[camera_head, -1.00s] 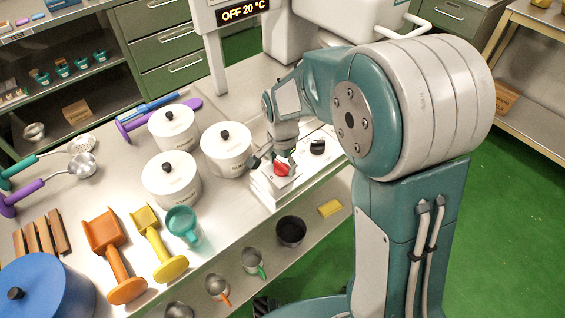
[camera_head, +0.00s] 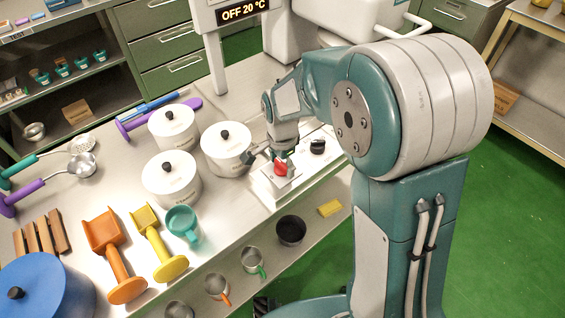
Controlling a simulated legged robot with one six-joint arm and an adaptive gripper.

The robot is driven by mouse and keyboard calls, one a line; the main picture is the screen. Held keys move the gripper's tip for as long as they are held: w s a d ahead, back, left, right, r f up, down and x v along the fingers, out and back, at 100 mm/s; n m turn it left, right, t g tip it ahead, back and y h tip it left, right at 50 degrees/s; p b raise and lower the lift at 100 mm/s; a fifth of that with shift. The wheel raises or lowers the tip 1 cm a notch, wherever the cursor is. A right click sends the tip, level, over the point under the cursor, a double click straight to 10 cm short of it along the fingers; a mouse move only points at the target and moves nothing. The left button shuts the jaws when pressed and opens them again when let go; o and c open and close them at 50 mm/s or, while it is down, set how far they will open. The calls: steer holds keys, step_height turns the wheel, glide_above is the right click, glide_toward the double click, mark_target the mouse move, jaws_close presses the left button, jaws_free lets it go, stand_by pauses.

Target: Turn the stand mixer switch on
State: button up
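A red switch (camera_head: 281,169) sits on a white control panel (camera_head: 272,187) at the table's front edge. A black knob (camera_head: 317,146) is on the same panel to its right. My gripper (camera_head: 268,158) points down at the red switch, with one finger to its left and the other at or just above it. The fingers look spread apart with nothing held between them. I cannot tell whether they touch the switch, and its exact position is partly hidden. The display (camera_head: 245,11) at the top reads "OFF 20 °C".
White lidded pots (camera_head: 226,150) stand close left of the gripper. A lower shelf holds a dark pot (camera_head: 291,230) and a yellow block (camera_head: 330,208). My arm hides part of the table.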

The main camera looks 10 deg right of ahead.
mark_target(281, 163)
steer(key=shift+a, duration=0.15)
steer(key=shift+w, duration=0.1)
steer(key=shift+r, duration=0.3)
step_height(281, 163, up, 11)
steer(key=shift+r, duration=0.15)
steer(key=shift+r, duration=0.1)
stand_by(0.5)
steer(key=s+d+r+n+t, duration=0.2)
steer(key=s+d+n, duration=0.3)
steer(key=s, duration=0.4)
steer(key=s+d+r+n+t, duration=0.3)
steer(key=s+d+r+n, duration=0.1)
steer(key=s, duration=0.6)
steer(key=d+n, duration=0.1)
steer(key=n, duration=0.1)
steer(key=shift+s+n+t, duration=0.15)
steer(key=shift+n+t, duration=0.15)
